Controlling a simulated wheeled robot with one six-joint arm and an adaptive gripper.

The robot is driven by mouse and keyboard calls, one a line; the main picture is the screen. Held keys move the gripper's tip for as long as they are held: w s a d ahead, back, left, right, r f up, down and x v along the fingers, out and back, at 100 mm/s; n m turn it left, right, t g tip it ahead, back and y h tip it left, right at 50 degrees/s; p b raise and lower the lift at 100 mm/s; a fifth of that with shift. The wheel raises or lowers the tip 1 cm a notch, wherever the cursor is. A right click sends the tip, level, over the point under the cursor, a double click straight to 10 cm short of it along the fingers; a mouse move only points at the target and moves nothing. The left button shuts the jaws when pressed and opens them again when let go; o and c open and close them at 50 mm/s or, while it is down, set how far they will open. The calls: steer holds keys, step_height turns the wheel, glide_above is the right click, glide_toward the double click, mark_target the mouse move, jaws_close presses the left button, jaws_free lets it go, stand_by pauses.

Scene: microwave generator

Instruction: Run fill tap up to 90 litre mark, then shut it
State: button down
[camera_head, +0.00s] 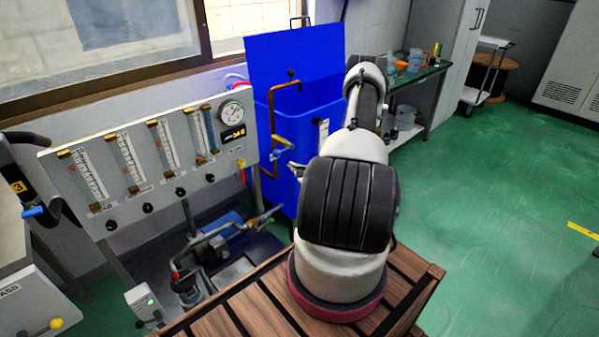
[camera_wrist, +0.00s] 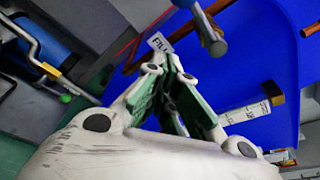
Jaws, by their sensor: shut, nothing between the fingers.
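The blue tank (camera_head: 283,112) stands behind my arm with its lid raised. A copper pipe (camera_head: 272,118) with a valve runs down its front left. In the wrist view, a tag reading FILL (camera_wrist: 159,42) hangs beside copper pipework and a grey-ended fitting (camera_wrist: 216,46), just beyond my fingertips. My gripper (camera_wrist: 172,68) is shut and empty, close below the tag; whether it touches anything is unclear. In the head view my gripper (camera_head: 293,170) is small, near the pipe. A white label (camera_wrist: 245,113) is on the tank (camera_wrist: 250,60); its print is unreadable. The water level is not visible.
A flowmeter panel (camera_head: 105,205) with a round gauge (camera_head: 232,113) stands left of the tank. A blue pump (camera_head: 222,232) with pipes sits below it. A green-topped bench (camera_head: 418,75) stands behind right. The green floor (camera_head: 500,200) at right is largely open.

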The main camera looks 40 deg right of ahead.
mark_target(283, 150)
steer(key=shift+w+a+r, duration=0.3)
steer(key=shift+w+r, duration=0.1)
steer(key=shift+w, duration=0.25)
steer(key=shift+w+a+r, duration=0.3)
steer(key=shift+w+r, duration=0.15)
steer(key=shift+w, duration=0.15)
steer(key=shift+w+a+r, duration=0.3)
steer(key=shift+w+r, duration=0.1)
steer(key=shift+w, duration=0.25)
steer(key=shift+s+r, duration=0.1)
